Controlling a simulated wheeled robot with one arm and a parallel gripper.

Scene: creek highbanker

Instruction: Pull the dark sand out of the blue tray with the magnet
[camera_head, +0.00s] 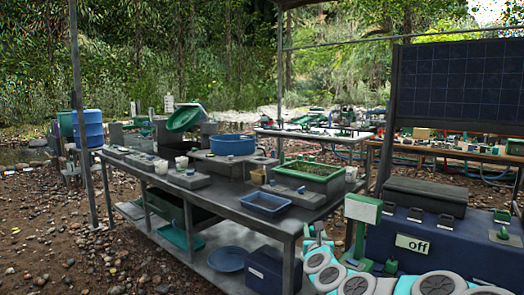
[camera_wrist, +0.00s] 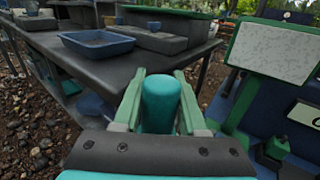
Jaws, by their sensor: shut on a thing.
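The blue tray (camera_head: 266,204) sits near the front right edge of the long grey table in the head view. It also shows at the upper left of the wrist view (camera_wrist: 97,43). Its floor looks dark, but I cannot make out sand grains. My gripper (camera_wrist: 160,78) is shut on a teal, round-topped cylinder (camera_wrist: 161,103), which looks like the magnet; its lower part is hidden. The gripper is outside the table's front right edge, apart from the tray. In the head view, my arm's end is at the lower middle and the held piece is hard to make out.
The grey table (camera_head: 232,208) also bears a green-rimmed box (camera_head: 308,171), a round blue tub (camera_head: 233,145) and small cups. A dark blue chest with an "off" sign (camera_head: 413,244) and a green-framed panel (camera_head: 363,208) stand close on the right. A round blue pan (camera_head: 227,259) lies below.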

